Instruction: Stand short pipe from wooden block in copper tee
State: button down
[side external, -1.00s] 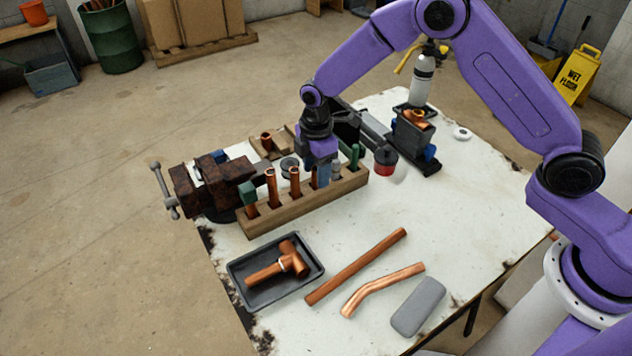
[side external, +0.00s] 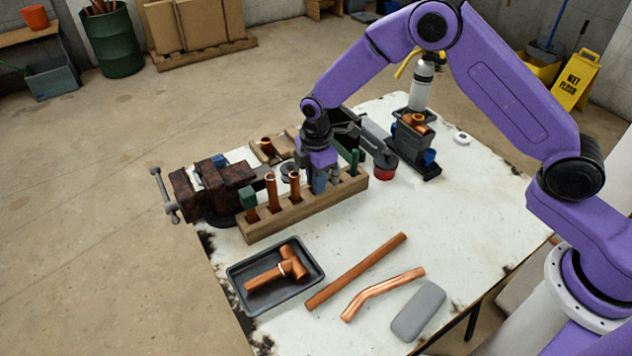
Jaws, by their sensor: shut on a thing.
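The long wooden block (side external: 288,220) lies across the table with copper pipes upright in its holes, among them one at the left (side external: 272,192) and one nearer the middle (side external: 294,188). My gripper (side external: 319,187) points down at the block's right half, its fingers low over a hole. It is shut on a short pipe, which the fingers mostly hide. A copper tee-shaped piece (side external: 290,266) lies in a black tray at the front left. Another copper fitting (side external: 266,145) opens upward on a small wooden holder behind the block; its shape is partly unclear.
A rusty vise (side external: 215,185) stands left of the block. A long copper pipe (side external: 357,271), a bent pipe (side external: 380,292) and a grey case (side external: 418,310) lie in front. The table's right middle is clear.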

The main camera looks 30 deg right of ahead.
notch_tip(320, 180, up, 8)
jog(key=shift+r, duration=0.2)
jog(key=d+r+m, duration=0.2)
jog(key=d+r, duration=0.1)
jog(key=d, duration=0.8)
jog(key=d+r+m, duration=0.2)
jog(key=d+r, duration=0.2)
jog(key=d, duration=0.6)
jog(key=d+r+m, duration=0.2)
jog(key=d+r, duration=0.1)
jog(key=d, duration=0.8)
jog(key=shift+w+a+f, duration=0.15)
jog(key=shift+f, duration=0.95)
jog(key=shift+w+a+f, duration=0.1)
jog(key=shift+f, duration=1)
jog(key=shift+f, duration=0.1)
jog(key=shift+f, duration=0.25)
jog(key=shift+f, duration=0.55)
